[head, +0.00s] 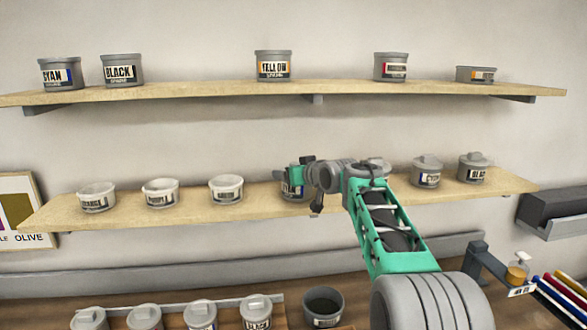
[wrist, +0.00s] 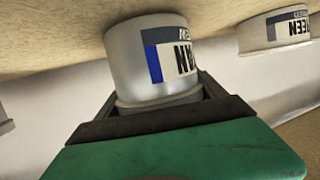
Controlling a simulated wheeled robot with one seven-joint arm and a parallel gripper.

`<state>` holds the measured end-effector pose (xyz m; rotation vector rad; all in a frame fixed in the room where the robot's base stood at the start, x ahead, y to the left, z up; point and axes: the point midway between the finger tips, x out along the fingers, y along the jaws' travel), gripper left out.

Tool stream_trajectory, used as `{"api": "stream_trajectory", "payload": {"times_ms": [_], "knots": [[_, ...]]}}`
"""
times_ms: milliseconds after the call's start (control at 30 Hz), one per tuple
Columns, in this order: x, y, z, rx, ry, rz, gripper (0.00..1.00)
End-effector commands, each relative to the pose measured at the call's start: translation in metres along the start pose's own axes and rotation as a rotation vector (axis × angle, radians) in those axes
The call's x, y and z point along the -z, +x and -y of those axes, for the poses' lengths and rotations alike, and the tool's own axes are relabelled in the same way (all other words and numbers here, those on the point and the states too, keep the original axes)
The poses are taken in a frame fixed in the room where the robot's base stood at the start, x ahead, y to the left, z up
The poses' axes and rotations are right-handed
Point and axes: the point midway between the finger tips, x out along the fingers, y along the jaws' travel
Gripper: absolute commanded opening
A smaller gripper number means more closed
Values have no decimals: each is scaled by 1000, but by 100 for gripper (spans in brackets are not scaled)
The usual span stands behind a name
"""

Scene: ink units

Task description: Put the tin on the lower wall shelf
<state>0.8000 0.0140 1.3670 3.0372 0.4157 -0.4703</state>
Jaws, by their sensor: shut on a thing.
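The tin (head: 291,190) is a grey can with a pale label with a blue band. My gripper (head: 293,176) is shut on it, over the middle of the lower wall shelf (head: 255,198). In the wrist view the tin (wrist: 150,60) sits between the dark fingers of my gripper (wrist: 158,100), its label upside down and partly readable. Its far end meets the shelf's wooden surface (wrist: 60,25) in that picture; whether it rests its full weight there I cannot tell. In the head view my gripper and arm hide part of the tin.
Open tins (head: 226,189) stand left on the lower shelf, lidded tins (head: 426,172) right. A neighbouring tin (wrist: 275,30) shows in the wrist view. The upper shelf (head: 200,92) holds several tins. Below are more tins (head: 257,312) and a dark cup (head: 323,306).

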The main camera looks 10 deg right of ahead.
Motion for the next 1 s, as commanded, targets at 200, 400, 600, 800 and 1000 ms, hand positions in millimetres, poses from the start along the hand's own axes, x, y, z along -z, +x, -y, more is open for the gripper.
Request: {"api": "stream_trajectory", "payload": {"times_ms": [200,400,600,800,1000], "knots": [[1,-1,0,-1,-5,-11,11],[-5,1,0,0,-3,-6,81],[-4,1,0,0,-2,-5,97],[-4,1,0,0,-2,-5,100],[-3,-9,-1,-2,-3,-7,100]]}}
